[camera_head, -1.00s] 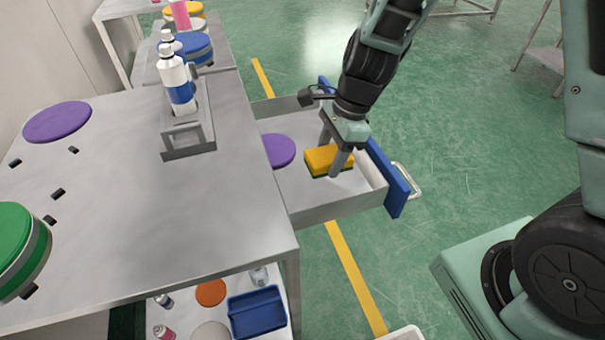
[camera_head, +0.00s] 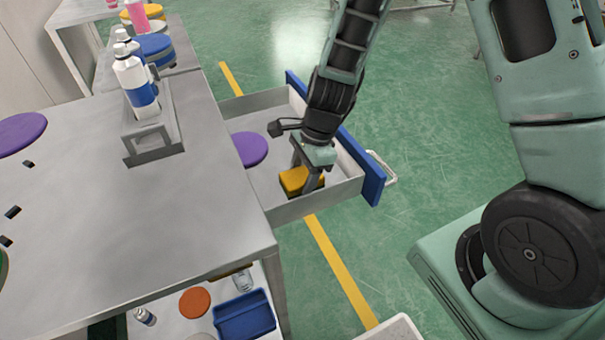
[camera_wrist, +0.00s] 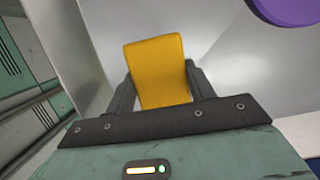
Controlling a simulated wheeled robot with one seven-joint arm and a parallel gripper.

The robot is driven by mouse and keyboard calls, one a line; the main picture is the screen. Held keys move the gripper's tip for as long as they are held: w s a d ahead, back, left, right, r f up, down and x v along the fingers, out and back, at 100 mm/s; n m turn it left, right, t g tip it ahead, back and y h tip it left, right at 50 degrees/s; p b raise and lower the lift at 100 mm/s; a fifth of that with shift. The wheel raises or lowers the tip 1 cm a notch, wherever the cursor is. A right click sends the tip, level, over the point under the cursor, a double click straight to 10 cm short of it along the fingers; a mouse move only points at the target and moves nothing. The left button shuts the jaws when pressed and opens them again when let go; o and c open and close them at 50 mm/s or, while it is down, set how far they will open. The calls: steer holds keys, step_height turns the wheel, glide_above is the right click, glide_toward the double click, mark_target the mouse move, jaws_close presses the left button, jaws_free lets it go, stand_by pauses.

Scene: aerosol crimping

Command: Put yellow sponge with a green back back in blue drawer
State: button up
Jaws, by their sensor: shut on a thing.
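The yellow sponge (camera_head: 296,180) is inside the open drawer with the blue front (camera_head: 372,180), near its front right corner. Its green back is hardly visible now. My gripper (camera_head: 308,182) reaches down into the drawer and is shut on the sponge. In the wrist view the sponge (camera_wrist: 158,70) sits between the two fingers (camera_wrist: 160,88), one at each side. I cannot tell whether the sponge touches the drawer floor.
A purple disc (camera_head: 250,149) lies in the drawer left of the sponge. The grey table (camera_head: 120,215) borders the drawer on the left, with a white and blue bottle (camera_head: 137,85) in a metal holder (camera_head: 155,145). A blue bin (camera_head: 245,315) sits on the shelf below.

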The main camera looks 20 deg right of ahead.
steer(key=shift+f, duration=0.2)
steer(key=o, duration=1)
steer(key=shift+s+f, duration=0.1)
steer(key=shift+s, duration=0.1)
steer(key=shift+r, duration=0.45)
steer(key=p+v, duration=0.3)
steer(key=v, duration=0.9)
steer(key=s+a+r+n+h, duration=0.1)
steer(key=s+a+r+n, duration=0.2)
steer(key=s+n, duration=0.3)
steer(key=s+a+r+n, duration=0.2)
steer(key=s+n, duration=0.4)
steer(key=n, duration=0.5)
steer(key=s+a+r+n+h, duration=0.1)
steer(key=s+a+r+n, duration=0.2)
steer(key=s+n, duration=0.4)
steer(key=shift+a+r+n+h, duration=0.3)
steer(key=shift+a+n, duration=0.55)
steer(key=shift+n, duration=0.05)
